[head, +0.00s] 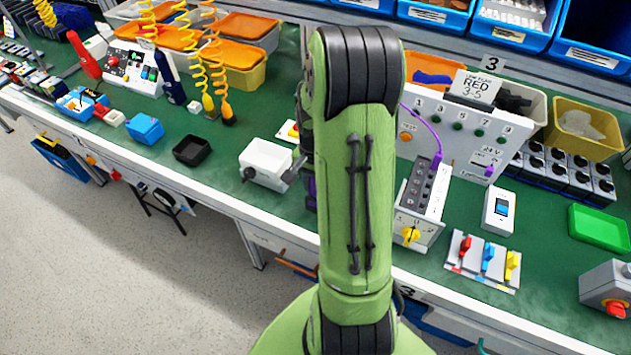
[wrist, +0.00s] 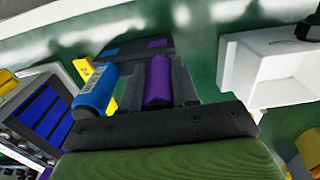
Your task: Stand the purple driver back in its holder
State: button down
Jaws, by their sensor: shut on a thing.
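The purple driver (wrist: 157,82) shows in the wrist view between the dark fingers of my gripper (wrist: 158,88), which is shut on it. Just beyond it is a dark bar with a blue mark and a purple mark, which looks like the holder (wrist: 122,50). The purple driver is in line with the purple mark; I cannot tell whether its lower end is in a slot. A blue driver-like cylinder (wrist: 95,92) is close on the left, in front of the blue mark. In the head view my green arm hides most of the gripper and the holder; only a purple bit shows at its left edge.
A white box with a yellow rotary knob (head: 418,205) stands close on the right. A plate with red, blue and yellow levers (head: 483,262) lies further right.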

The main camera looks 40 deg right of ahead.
jog(key=shift+f, duration=0.35)
jog(key=c, duration=0.8)
grip_release()
notch_tip(320, 180, up, 16)
jog(key=p, duration=0.4)
jog(key=shift+f, duration=0.1)
jog(key=s+a+r+n+t, duration=0.2)
jog(key=s+a+n, duration=0.1)
jog(key=a, duration=0.3)
jog(key=s+a+r+n+t, duration=0.1)
jog(key=s+a+r+n, duration=0.2)
jog(key=a+n, duration=0.3)
jog(key=s+a+r+n+t, duration=0.2)
jog(key=s+a+n, duration=0.3)
jog(key=a, duration=0.3)
jog(key=shift+r+t, duration=0.3)
jog(key=shift+r, duration=0.45)
